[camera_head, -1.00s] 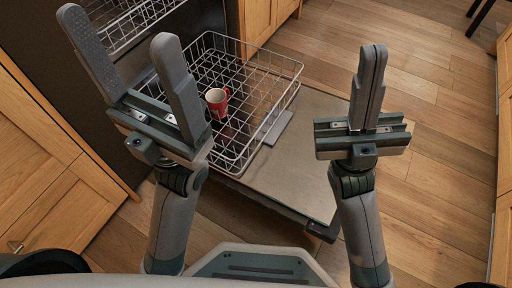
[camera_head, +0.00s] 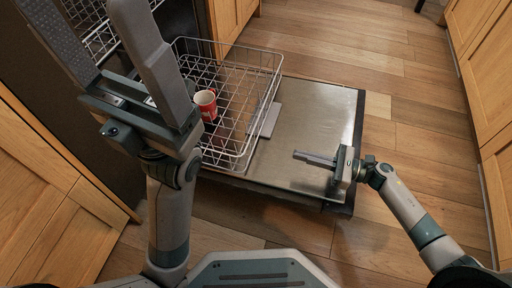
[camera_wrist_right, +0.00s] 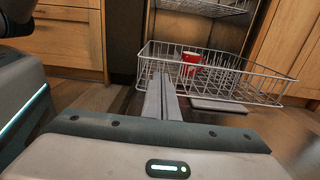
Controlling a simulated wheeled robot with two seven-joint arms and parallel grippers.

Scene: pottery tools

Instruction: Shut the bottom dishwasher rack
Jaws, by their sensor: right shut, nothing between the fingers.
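The bottom dishwasher rack (camera_head: 262,62) is a white wire basket pulled out over the open dishwasher door (camera_head: 310,110). A red cup (camera_head: 205,104) stands in it; the cup also shows in the right wrist view (camera_wrist_right: 190,60), with the rack (camera_wrist_right: 262,92) around it. My right gripper (camera_head: 296,154) is shut and empty, low over the door's right part, pointing left toward the rack and apart from it. Its closed fingers show in the wrist view (camera_wrist_right: 161,78). My left gripper (camera_head: 88,20) is open and empty, raised at the left, covering part of the rack.
The upper rack (camera_head: 92,28) shows inside the dishwasher at the back left. Wooden cabinets (camera_head: 40,190) stand at the left and right (camera_head: 490,70). The wood floor (camera_head: 420,130) is clear right of the door.

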